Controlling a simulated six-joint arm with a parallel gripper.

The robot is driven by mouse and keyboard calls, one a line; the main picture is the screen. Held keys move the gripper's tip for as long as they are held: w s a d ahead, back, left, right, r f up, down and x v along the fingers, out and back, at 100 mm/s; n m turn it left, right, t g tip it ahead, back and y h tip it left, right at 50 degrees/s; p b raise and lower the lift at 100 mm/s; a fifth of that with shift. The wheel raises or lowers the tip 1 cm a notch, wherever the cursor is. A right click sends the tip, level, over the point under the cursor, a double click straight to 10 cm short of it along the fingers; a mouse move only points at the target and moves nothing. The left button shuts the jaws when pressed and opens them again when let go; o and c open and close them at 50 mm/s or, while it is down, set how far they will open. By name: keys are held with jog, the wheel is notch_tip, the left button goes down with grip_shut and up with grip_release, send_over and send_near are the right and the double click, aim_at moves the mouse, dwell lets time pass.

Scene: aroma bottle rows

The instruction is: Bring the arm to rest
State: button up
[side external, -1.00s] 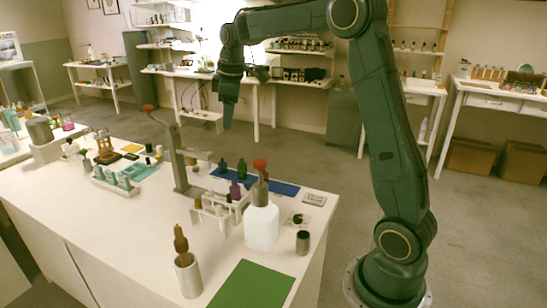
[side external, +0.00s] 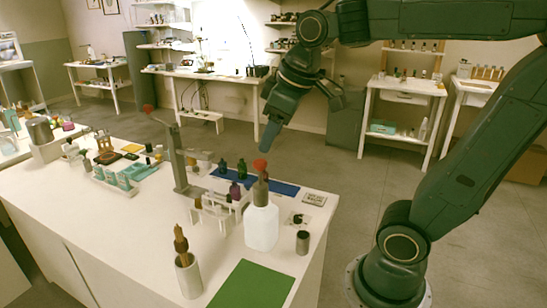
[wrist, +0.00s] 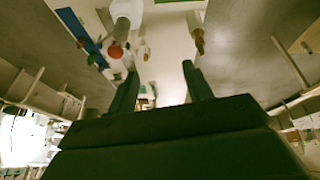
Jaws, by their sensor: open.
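My gripper (side external: 270,135) hangs in the air above and behind the far edge of the white table, its fingers pointing down. In the side external view its fingers line up near the red top of the white bottle (side external: 262,228), but they look apart from it. In the wrist view the two fingers of my gripper (wrist: 160,85) stand apart with nothing between them. The bottle's red top (wrist: 115,51) shows at the upper left there. My arm is folded back to the right in the side external view.
The white table (side external: 130,235) holds a green mat (side external: 252,286), a blue mat (side external: 284,188), a cup with brown-tipped sticks (side external: 188,276), a dark small jar (side external: 302,242) and a rack of bottles (side external: 214,212). A grey post (side external: 180,160) rises mid-table. Shelves and side tables line the walls.

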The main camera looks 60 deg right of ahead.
jog(key=s+a+f, duration=0.1)
jog(key=s+f, duration=0.1)
jog(key=s, duration=0.2)
jog(key=s+a+f+m+t, duration=0.1)
jog(key=s+a+f, duration=0.1)
jog(key=s, duration=0.3)
jog(key=shift+f+m, duration=0.25)
jog(key=shift+m, duration=0.05)
jog(key=shift+w, duration=0.1)
dwell(0.9)
